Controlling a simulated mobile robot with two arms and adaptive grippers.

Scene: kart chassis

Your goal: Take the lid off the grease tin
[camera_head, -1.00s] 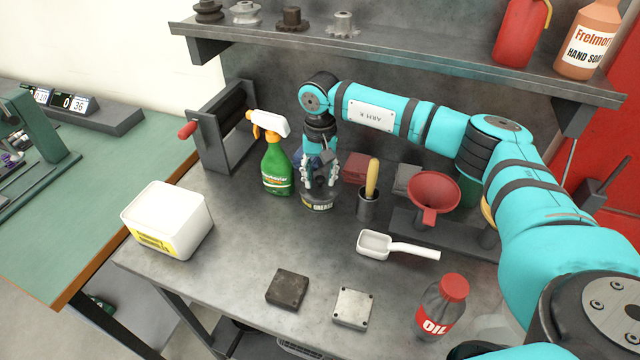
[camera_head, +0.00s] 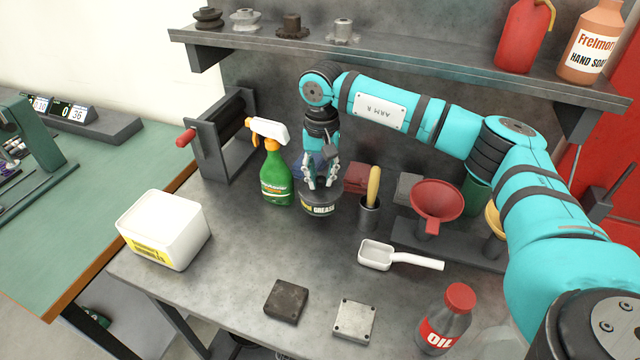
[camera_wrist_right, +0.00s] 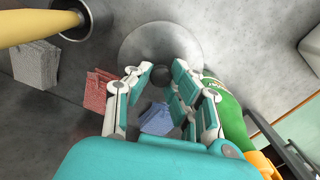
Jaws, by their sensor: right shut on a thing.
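The grease tin (camera_head: 320,209) is a low round dark tin with a GREASE label. It stands upright on the grey bench, beside the green spray bottle. Its round grey lid (camera_wrist_right: 135,45) with a dark knob in the middle shows in the right wrist view. My right gripper (camera_head: 320,184) points down over the tin, its fingers shut on the lid's knob (camera_wrist_right: 160,76). The fingers hide part of the lid in the head view, and I cannot tell whether any gap parts lid and tin. My left gripper is not in view.
The green spray bottle (camera_head: 275,178) stands close left of the tin. A dark cup (camera_head: 368,214) with a yellow-handled tool is close right. A white scoop (camera_head: 376,255) and two square plates lie in front.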

